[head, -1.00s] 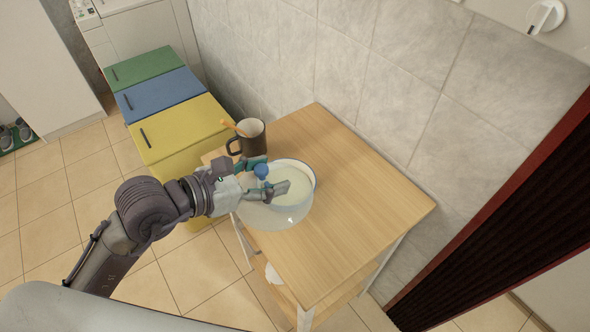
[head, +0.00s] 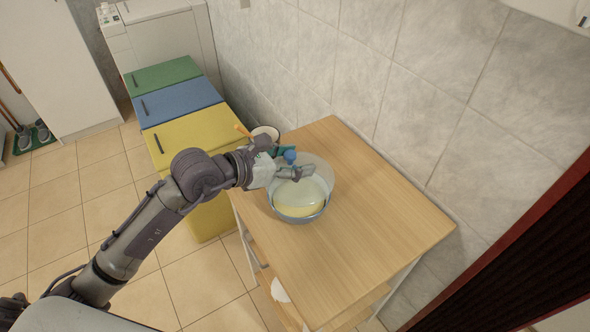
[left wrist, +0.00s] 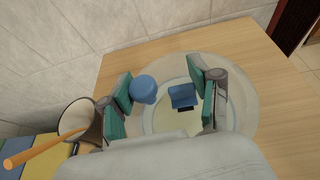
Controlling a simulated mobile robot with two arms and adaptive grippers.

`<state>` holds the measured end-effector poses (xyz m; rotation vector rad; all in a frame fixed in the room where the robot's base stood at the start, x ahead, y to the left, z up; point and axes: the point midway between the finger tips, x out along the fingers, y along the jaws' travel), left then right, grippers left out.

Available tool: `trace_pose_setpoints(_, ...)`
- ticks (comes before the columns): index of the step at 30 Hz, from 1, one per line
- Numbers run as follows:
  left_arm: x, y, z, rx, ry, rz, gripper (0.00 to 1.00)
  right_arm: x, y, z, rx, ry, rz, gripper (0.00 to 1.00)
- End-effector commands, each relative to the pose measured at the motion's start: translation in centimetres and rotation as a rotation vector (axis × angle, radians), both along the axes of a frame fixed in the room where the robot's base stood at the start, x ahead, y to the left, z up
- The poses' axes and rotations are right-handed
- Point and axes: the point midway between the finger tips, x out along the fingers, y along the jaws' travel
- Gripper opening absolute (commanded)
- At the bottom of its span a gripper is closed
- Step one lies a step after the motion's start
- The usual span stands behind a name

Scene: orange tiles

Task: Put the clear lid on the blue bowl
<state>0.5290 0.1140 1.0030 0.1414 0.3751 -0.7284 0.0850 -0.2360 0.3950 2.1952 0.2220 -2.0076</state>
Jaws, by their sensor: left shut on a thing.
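The clear lid (head: 322,170), a see-through disc with a blue knob (head: 290,156), is at my left gripper (head: 287,168). The left gripper is shut on the lid at its knob. In the left wrist view the knob (left wrist: 143,90) shows between the fingers, close to the left one, and the lid (left wrist: 242,92) spreads out below them. The blue bowl (head: 302,216), with pale yellow inside, stands on the wooden table under the lid. The lid overlaps the bowl in the head view; I cannot tell whether they touch. My right gripper is not in view.
The table (head: 385,220) is clear to the right and front. A tiled wall (head: 400,80) rises behind it. Green, blue and yellow bins (head: 200,135) stand left.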

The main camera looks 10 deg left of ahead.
Motion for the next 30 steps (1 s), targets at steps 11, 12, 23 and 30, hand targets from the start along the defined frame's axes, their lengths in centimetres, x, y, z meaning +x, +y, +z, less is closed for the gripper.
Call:
trace_pose_setpoints(11,0.6,0.1,-4.0,0.000,0.003,0.000,0.27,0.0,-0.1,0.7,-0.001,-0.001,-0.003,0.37)
trace_pose_setpoints(12,0.6,0.1,-4.3,0.000,0.003,0.000,0.27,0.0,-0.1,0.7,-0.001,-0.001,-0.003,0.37)
trace_pose_setpoints(23,0.6,0.1,-4.8,0.000,0.000,0.000,0.27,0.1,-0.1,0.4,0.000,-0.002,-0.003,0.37)
trace_pose_setpoints(30,0.6,0.1,-5.5,0.001,-0.001,0.000,0.27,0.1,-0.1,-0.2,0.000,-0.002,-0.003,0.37)
